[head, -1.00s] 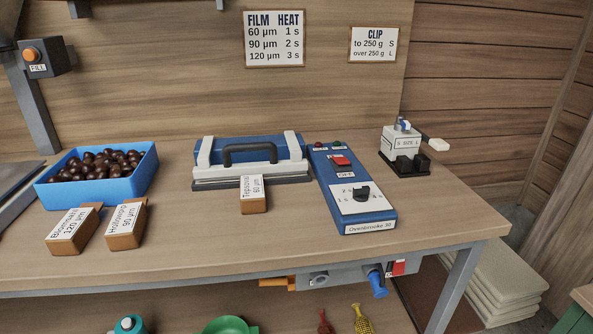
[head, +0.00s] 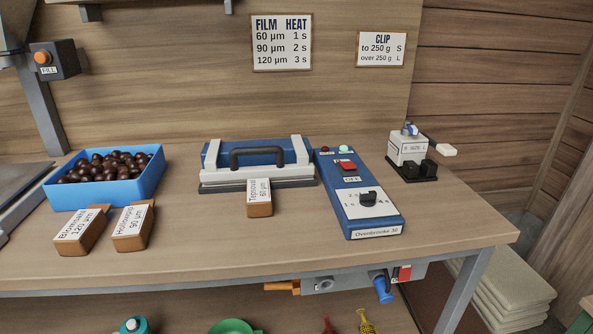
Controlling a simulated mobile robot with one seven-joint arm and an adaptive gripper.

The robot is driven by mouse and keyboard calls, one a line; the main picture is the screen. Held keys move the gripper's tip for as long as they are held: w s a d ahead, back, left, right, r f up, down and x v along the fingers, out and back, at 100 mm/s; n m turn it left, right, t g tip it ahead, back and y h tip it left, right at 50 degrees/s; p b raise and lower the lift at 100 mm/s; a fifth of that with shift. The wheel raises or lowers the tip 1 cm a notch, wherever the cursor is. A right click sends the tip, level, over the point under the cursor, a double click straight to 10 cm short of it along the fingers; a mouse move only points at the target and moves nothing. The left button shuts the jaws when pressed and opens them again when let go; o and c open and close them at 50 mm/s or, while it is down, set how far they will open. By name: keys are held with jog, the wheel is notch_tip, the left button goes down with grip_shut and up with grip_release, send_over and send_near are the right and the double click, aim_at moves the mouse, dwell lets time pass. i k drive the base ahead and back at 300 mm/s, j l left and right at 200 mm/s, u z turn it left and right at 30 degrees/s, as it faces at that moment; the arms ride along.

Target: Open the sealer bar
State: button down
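The sealer (head: 258,177) stands near the back of the bench, with a pale base and blue and pale upper parts. Its bar has a black handle (head: 257,150) and appears lowered onto the base; I cannot see a clear gap beneath it. A small brown block labelled Tepsova (head: 260,209) stands in front and hides part of the base. The blue control box (head: 332,170) is just right of the sealer, with a red switch, a dial (head: 367,199) and a pale, bright green lamp (head: 343,149). My gripper is not in view.
A blue bin of chestnuts (head: 150,180) and two labelled blocks (head: 82,231) (head: 133,228) are at left. A clip machine (head: 407,149) stands at right. The bench front (head: 310,255) is clear. Film and clip charts (head: 281,43) (head: 382,49) hang behind.

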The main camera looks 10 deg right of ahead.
aim_at(211, 174)
jog(key=i+j+z, duration=0.1)
jog(key=i+z, duration=0.15)
jog(key=i, duration=0.3)
jog(key=i+j+z, duration=0.15)
jog(key=i+z, duration=0.15)
jog(key=i, duration=0.25)
